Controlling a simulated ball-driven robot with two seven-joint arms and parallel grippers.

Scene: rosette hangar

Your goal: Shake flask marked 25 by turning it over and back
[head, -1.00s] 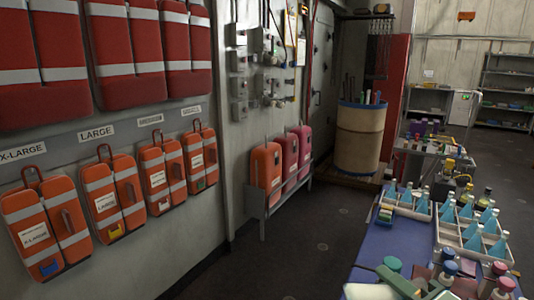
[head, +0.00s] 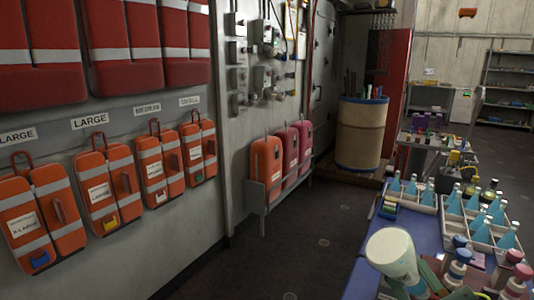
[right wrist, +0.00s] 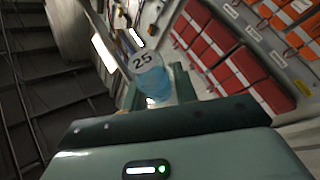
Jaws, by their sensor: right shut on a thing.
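The flask marked 25 (right wrist: 178,82) shows in the right wrist view. It has a pale round face with a dark 25 and a blue part beside it. My right gripper (right wrist: 158,98) is shut on it, with green fingers on either side of the blue part. The wrist picture is strongly tilted, and I cannot tell the flask's exact tilt. My left gripper is not in view.
A blue-topped bench (head: 340,279) at lower right holds white divided trays (head: 428,209) of blue flasks and several capped bottles (head: 516,281) close to my arm. Orange life-jacket packs (head: 107,185) hang on the left wall. The dark floor (head: 300,245) between is clear.

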